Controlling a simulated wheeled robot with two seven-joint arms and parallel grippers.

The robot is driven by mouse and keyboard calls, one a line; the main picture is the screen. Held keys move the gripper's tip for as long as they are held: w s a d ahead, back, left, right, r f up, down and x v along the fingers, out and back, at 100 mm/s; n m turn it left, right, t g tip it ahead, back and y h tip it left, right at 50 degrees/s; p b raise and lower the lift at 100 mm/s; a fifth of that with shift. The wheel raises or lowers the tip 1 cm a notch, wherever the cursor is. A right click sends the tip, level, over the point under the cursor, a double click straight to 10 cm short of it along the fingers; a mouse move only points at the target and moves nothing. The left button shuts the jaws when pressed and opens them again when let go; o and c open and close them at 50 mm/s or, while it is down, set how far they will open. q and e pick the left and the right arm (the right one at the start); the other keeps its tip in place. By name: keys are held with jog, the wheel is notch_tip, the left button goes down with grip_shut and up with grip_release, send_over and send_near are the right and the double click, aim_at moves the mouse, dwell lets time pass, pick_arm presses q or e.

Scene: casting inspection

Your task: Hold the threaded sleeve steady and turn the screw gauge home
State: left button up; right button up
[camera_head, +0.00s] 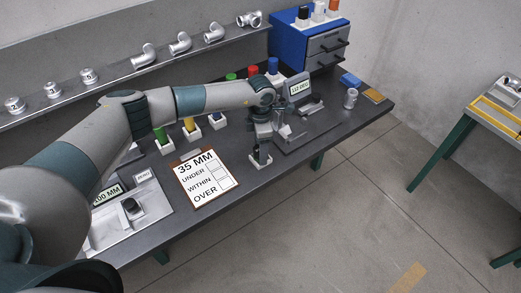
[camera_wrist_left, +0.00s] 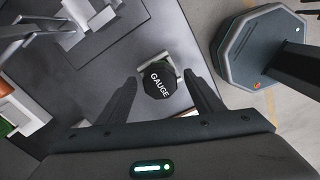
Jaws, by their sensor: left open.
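My left gripper (camera_head: 262,139) points down near the front edge of the bench, just above a dark-handled gauge (camera_head: 261,155) in a small white block (camera_head: 254,165). In the left wrist view the gauge's black top (camera_wrist_left: 157,80), lettered GAUGE, sits between the tips of my open left gripper (camera_wrist_left: 160,84); I cannot tell whether they touch it. A silver cylinder (camera_head: 351,98), perhaps the threaded sleeve, stands upright near the bench's right end, apart from the gripper. Its threads are too small to make out. My right gripper is not in view.
A measuring stand with a display (camera_head: 299,88) is close behind the gripper. A clipboard (camera_head: 206,179) lies left of it. Colored-handled gauges in white blocks stand behind. A blue cabinet (camera_head: 288,45) is at the back. The bench's front right edge is mostly clear.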

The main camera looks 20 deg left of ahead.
pick_arm(q)
jog(key=shift+f, duration=0.65)
jog(key=c, duration=1.2)
jog(key=shift+r, duration=0.1)
